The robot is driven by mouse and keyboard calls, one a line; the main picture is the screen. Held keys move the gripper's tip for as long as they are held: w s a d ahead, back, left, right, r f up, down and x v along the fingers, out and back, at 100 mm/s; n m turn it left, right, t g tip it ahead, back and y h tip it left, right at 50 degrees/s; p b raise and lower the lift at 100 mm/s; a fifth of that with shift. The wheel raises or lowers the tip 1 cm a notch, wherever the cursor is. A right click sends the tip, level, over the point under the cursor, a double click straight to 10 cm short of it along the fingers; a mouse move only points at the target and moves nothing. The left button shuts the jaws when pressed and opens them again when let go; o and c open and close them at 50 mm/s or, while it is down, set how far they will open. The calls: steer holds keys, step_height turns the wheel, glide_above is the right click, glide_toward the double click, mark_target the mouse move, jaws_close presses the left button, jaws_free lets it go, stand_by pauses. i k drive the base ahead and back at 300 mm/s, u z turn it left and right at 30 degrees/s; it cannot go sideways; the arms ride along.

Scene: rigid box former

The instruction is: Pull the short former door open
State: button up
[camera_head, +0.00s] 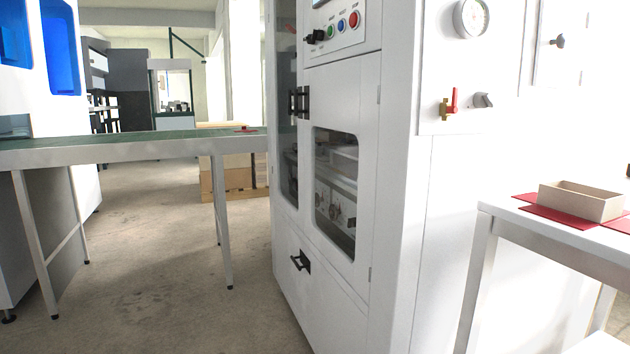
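The white box former cabinet stands in the centre of the head view. Under its control panel is a short door (341,108) with a rounded window in its lower part. A black bar handle (303,102) sits at this door's upper left edge. The door looks shut in its frame. To its left is a taller glazed door (287,165), also looking shut, with its own dark handle (292,103) close beside the first. My gripper is not in view.
A lower panel with a black handle (300,261) lies below the doors. A green-topped conveyor table (130,148) stands at left. A white table (510,219) at right holds an open box (582,202) on red sheets. Bare floor (170,260) lies in front of the cabinet.

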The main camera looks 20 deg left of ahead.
mark_target(344, 96)
steer(key=u, duration=0.65)
steer(key=k, duration=0.3)
steer(key=u, duration=1.4)
steer(key=i, duration=1.15)
steer(key=z, duration=0.4)
steer(key=i, duration=1.25)
steer(key=z, duration=0.9)
